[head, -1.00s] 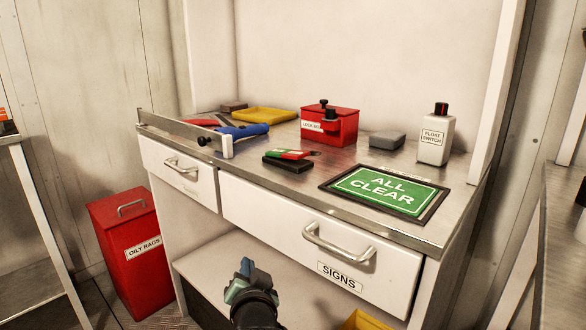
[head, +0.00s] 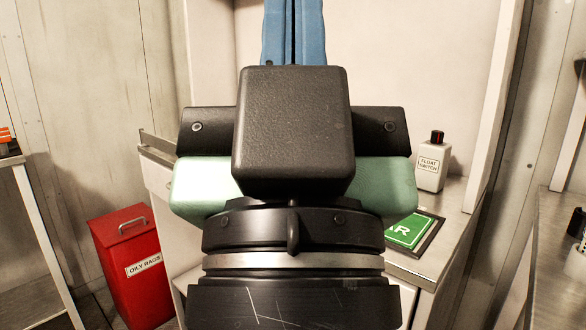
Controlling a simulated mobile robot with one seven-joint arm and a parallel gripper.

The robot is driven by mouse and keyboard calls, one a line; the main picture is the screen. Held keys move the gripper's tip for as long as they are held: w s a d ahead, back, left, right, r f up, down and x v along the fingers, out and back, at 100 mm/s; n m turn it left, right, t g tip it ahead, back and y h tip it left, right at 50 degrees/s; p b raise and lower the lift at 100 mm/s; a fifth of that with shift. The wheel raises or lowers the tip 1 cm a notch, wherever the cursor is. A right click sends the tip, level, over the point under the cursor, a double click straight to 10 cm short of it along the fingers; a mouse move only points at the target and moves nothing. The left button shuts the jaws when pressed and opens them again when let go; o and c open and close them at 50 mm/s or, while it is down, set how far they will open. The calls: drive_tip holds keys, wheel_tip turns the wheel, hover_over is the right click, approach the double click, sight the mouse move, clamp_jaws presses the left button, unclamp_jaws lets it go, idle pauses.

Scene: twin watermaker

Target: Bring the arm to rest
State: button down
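My gripper (head: 293,35) is raised close in front of the head camera and fills the middle of the view. Its two blue fingers point up, side by side with only a thin dark line between them, and nothing shows between them. The tips run out of the top of the picture. My black and green wrist hides most of the workbench (head: 455,195) behind it.
A red oily rags bin (head: 133,265) stands at left on the floor. Another metal bench (head: 560,250) is at far right.

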wheel_tip(320, 180, up, 36)
drive_tip(key=p, duration=3.3)
drive_tip(key=shift+w+r+p, duration=0.15)
drive_tip(key=shift+w+p, duration=0.1)
drive_tip(key=shift+p, duration=0.1)
